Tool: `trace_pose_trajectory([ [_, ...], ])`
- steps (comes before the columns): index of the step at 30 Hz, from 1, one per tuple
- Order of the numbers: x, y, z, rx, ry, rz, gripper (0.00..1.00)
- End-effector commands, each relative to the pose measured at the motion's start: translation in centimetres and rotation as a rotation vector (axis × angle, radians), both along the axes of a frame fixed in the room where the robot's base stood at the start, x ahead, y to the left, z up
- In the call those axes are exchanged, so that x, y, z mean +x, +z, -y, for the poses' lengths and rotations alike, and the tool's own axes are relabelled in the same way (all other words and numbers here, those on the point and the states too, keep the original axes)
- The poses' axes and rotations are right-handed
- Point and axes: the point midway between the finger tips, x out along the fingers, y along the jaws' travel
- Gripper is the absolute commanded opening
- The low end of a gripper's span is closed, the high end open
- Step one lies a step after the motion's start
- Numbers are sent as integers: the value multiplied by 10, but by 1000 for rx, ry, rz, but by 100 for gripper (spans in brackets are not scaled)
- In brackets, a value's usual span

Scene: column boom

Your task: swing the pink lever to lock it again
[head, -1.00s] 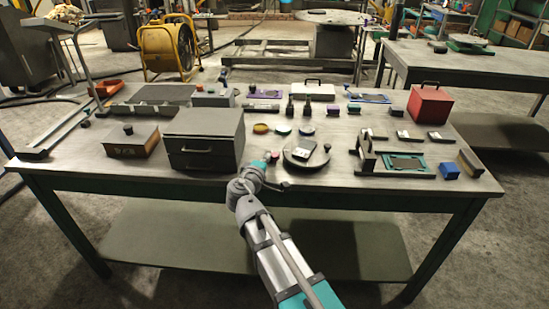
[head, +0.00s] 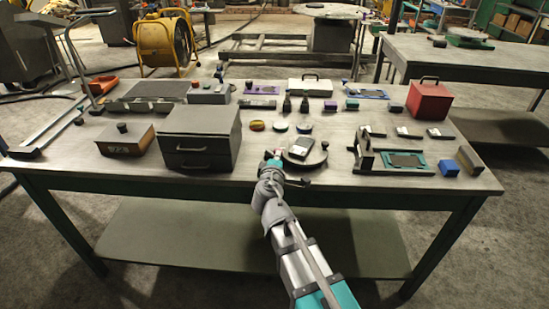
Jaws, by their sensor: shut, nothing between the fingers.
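A small pink-red piece (head: 278,153), perhaps the lever, shows at the left edge of a round dark plate (head: 318,161). It is too small to make out its shape or how it is turned. A dark, flat device with a light end (head: 300,148) lies on the plate, and a small dark knob (head: 325,145) stands at its back right. My gripper (head: 271,160) is shut and empty at the plate's left edge, close beside the pink-red piece. I cannot tell whether they touch. My arm hides the bench just in front.
A grey drawer box (head: 200,140) stands close on the left. A fixture with a teal frame (head: 405,161) and blue block (head: 449,167) stand on the right. Small round caps (head: 281,127) lie behind the plate. The bench front between plate and fixture is clear.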

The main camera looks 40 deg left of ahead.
Motion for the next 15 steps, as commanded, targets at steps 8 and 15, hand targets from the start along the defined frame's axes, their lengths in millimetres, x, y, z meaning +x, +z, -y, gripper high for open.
trace_pose_trajectory([
  [8,7,0,3,-1,3,0,0],
  [15,8,0,4,0,4,-1,0],
])
